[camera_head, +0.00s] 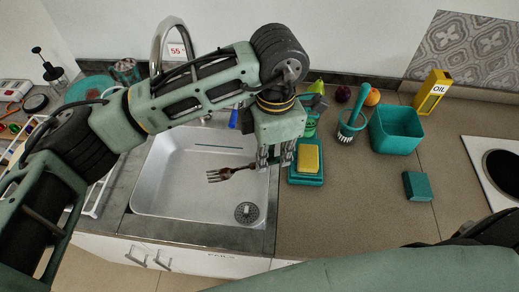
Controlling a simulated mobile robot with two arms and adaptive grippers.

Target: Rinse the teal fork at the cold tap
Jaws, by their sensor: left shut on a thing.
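A fork (228,173) looks brown, not teal, in the head view. It is over the right part of the metal sink (172,188), tines pointing left. My left gripper (275,158) points down at the sink's right edge and is shut on the fork's handle end, which its fingers partly hide. The curved silver tap (157,45) rises behind the sink, partly hidden by my left arm. A blue lever (233,118) shows behind the basin, left of the gripper. No running water can be seen. My right gripper is out of view.
A yellow sponge (308,158) on a teal dish (306,178) sits close right of the gripper. Further right are a brush in a cup (351,128), a teal bin (397,131) and a yellow oil carton (432,91).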

